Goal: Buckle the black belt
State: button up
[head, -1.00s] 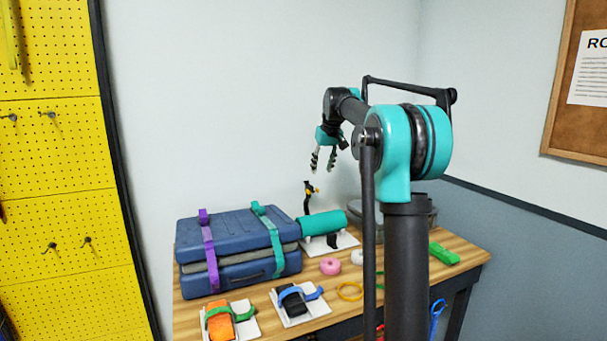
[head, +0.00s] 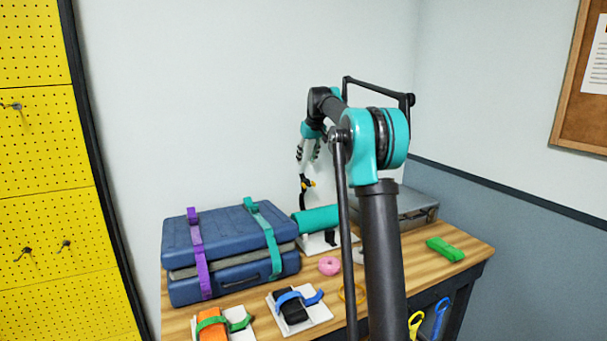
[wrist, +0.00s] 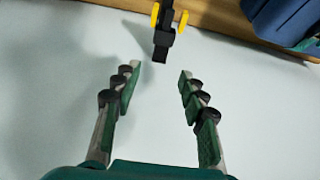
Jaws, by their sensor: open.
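The black belt (head: 304,189) stands up behind the teal roll (head: 316,219), with yellow parts near its upper end. In the wrist view its black free end (wrist: 162,45) with two yellow tabs lies ahead of the fingertips, near the middle of the gap. My gripper (head: 307,156) is open and empty, just above the belt's upper end in the head view. It also shows in the wrist view (wrist: 158,72), its two fingers apart on either side. A black piece (head: 331,238) sits at the front of the roll on a white base. The belt's lower part is hidden behind the roll.
A blue suitcase (head: 222,267) with purple and teal straps stands left of the roll. A grey case (head: 412,208) is at the right, partly behind my arm. A pink ring (head: 329,266) and green block (head: 445,249) lie on the wooden table. The wall is close behind.

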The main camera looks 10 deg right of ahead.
aim_at(303, 176)
jog(key=x, duration=0.8)
grip_shut()
